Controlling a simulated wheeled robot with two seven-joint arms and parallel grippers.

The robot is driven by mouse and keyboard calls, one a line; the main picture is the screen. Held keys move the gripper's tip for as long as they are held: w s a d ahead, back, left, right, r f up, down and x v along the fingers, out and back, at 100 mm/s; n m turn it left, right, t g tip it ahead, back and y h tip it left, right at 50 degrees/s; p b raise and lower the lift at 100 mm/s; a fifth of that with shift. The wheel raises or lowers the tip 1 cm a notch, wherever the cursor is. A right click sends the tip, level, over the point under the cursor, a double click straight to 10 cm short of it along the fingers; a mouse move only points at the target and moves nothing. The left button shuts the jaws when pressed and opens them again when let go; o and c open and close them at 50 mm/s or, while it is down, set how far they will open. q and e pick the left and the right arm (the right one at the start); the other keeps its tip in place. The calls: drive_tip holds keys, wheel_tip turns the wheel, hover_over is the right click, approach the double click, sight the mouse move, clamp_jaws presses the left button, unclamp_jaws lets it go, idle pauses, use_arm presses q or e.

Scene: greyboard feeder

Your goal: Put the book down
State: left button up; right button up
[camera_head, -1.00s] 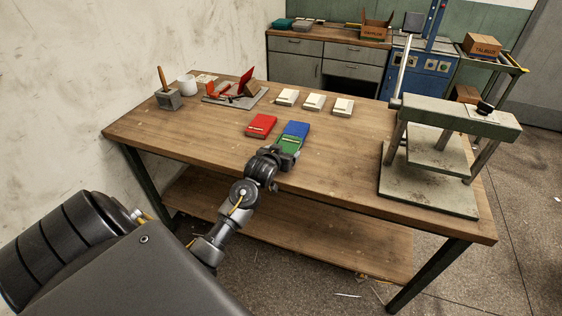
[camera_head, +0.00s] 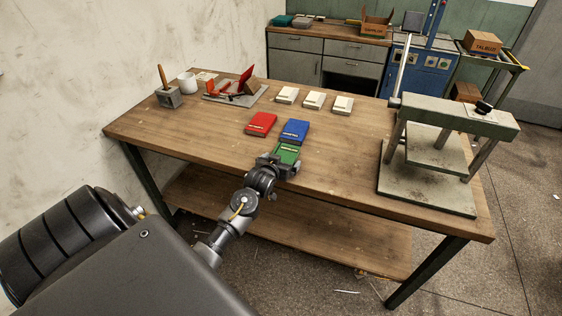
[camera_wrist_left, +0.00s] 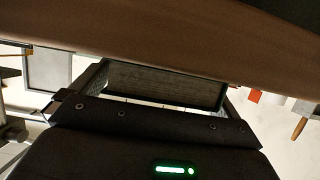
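A green book (camera_head: 287,153) is at the tip of my left gripper (camera_head: 280,162), near the front edge of the wooden table. In the left wrist view, the edge of the book (camera_wrist_left: 165,86) fills the space between the two fingers (camera_wrist_left: 163,92), so the gripper is shut on it. Whether the book touches the tabletop cannot be told. A blue book (camera_head: 294,130) lies just behind it, and a red book (camera_head: 261,124) lies to the left of the blue one. My right gripper is not in view.
The wooden table (camera_head: 340,180) is clear to the right of the green book, up to a metal press (camera_head: 430,190). Several cream blocks (camera_head: 313,101) lie behind the books. A red fixture (camera_head: 238,90), white mug (camera_head: 187,83) and handled grey block (camera_head: 168,98) stand back left.

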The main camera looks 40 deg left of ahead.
use_arm(q)
drive_tip(key=shift+r, duration=0.1)
drive_tip(key=shift+s+d+r, duration=0.1)
drive_tip(key=shift+s, duration=0.1)
drive_tip(key=b+v, duration=0.1)
drive_tip(key=v, duration=1)
drive_tip(key=shift+s, duration=0.25)
drive_tip(key=shift+d+r, duration=0.1)
